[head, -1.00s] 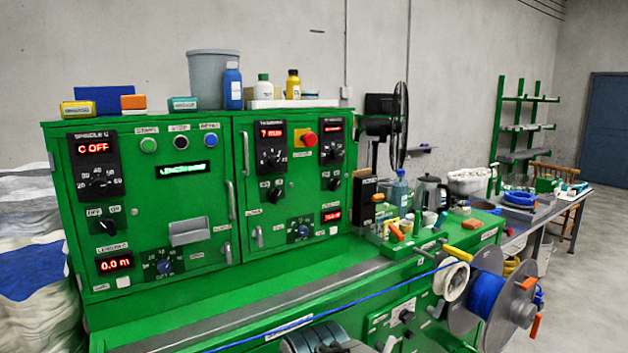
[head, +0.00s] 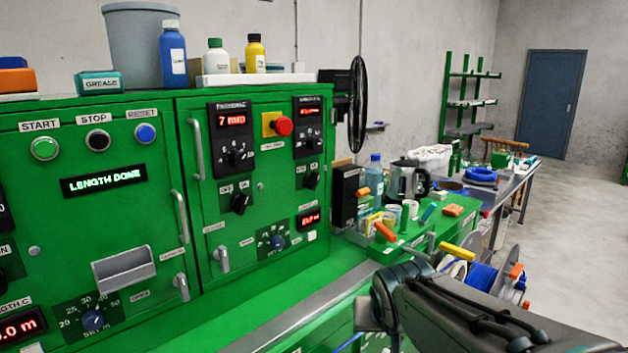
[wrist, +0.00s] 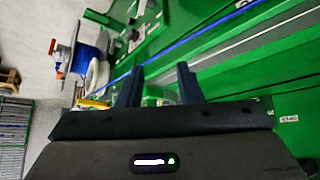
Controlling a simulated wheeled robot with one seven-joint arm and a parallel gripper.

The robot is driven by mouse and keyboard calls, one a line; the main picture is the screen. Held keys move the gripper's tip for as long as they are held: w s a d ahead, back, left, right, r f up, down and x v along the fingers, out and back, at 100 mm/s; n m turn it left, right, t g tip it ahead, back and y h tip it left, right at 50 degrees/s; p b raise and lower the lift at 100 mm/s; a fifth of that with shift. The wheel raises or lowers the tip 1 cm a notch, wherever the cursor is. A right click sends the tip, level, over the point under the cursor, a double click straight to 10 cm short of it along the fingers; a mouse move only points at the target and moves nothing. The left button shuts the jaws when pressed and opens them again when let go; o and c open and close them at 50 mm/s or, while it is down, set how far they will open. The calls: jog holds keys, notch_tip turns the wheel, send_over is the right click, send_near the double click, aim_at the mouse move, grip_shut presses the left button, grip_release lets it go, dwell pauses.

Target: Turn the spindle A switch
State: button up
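The green control cabinet (head: 130,225) fills the left of the head view. Its right door has a black rotary switch (head: 240,203) below the dial panel with the red "7" display (head: 232,121). A second black rotary switch (head: 312,180) sits farther right, below another red-display panel (head: 308,114). The labels there are too blurred to tell which is spindle A. My arm shows at the lower right of the head view, apart from the switches. In the wrist view my gripper (wrist: 159,86) is open, its two dark fingers apart with nothing between them.
A red emergency button (head: 283,126) and metal door handles (head: 196,149) stick out from the cabinet. A green bench (head: 420,240) with bottles, a kettle (head: 408,180) and tools stands to the right. A blue cable (wrist: 215,33) and cable spool (wrist: 88,45) show in the wrist view.

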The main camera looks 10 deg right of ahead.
jog(key=w+d+r+m+t, duration=0.1)
jog(key=w+d+r+t, duration=0.15)
jog(key=w, duration=0.25)
jog(key=w+d+r+t+b, duration=0.1)
jog(key=w+r+t, duration=0.1)
jog(key=w+r, duration=0.3)
jog(key=w+d+r+m+t, duration=0.1)
jog(key=w+d+r+t, duration=0.15)
jog(key=w, duration=0.35)
jog(key=n+t+y+b, duration=0.15)
jog(key=n+y, duration=0.35)
jog(key=y, duration=0.7)
send_near(318, 179)
jog(key=shift+g, duration=0.25)
jog(key=x, duration=0.9)
jog(key=shift+w+a+r+p, duration=0.15)
jog(key=shift+w+r+p, duration=0.1)
jog(key=shift+w+p, duration=0.15)
jog(key=c, duration=0.6)
